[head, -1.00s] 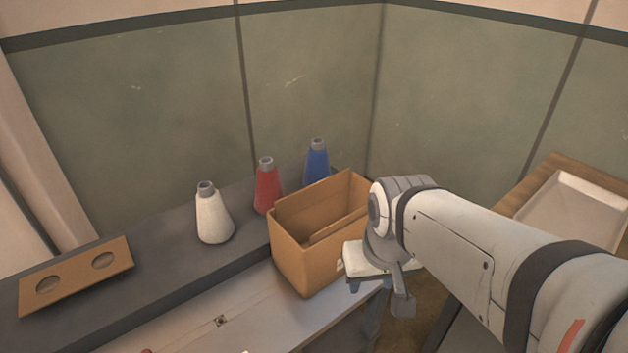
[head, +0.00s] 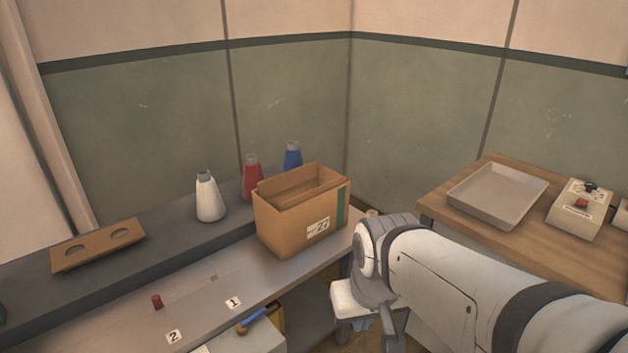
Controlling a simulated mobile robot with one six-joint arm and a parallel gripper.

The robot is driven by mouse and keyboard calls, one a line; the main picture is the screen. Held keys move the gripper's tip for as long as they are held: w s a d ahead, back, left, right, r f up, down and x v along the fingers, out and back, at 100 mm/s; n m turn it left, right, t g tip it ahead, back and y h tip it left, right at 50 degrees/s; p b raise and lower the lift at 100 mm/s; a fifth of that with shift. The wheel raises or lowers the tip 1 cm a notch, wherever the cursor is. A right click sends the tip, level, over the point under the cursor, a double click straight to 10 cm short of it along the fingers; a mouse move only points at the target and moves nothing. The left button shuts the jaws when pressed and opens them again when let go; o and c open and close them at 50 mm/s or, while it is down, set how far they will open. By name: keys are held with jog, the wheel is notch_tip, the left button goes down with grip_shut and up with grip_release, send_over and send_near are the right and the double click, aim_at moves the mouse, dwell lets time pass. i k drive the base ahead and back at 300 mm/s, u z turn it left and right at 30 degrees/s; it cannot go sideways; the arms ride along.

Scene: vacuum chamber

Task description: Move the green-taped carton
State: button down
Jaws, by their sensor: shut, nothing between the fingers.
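The green-taped carton (head: 283,226) is an open-topped brown box in the head view. It stands upright on the right end of the grey bench (head: 192,296). A green tape strip (head: 342,214) runs down the right part of its label side, with a white label beside it. Its inside bottom is hidden. My arm comes in from the lower right. My gripper (head: 359,326) hangs below the wrist, right of and nearer than the carton. It is shut and empty, apart from the carton. Its fingertips show only in part.
White (head: 209,199), red (head: 252,180) and blue (head: 292,157) bottles stand on the rear ledge behind the carton. A brown plate with two holes (head: 98,246) lies left. A wooden table (head: 452,229) at right bears a grey tray (head: 497,194) and a control box (head: 579,209).

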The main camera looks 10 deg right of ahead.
aim_at(288, 233)
jog(key=z, duration=0.75)
jog(key=i, duration=1.55)
jog(key=u, duration=0.6)
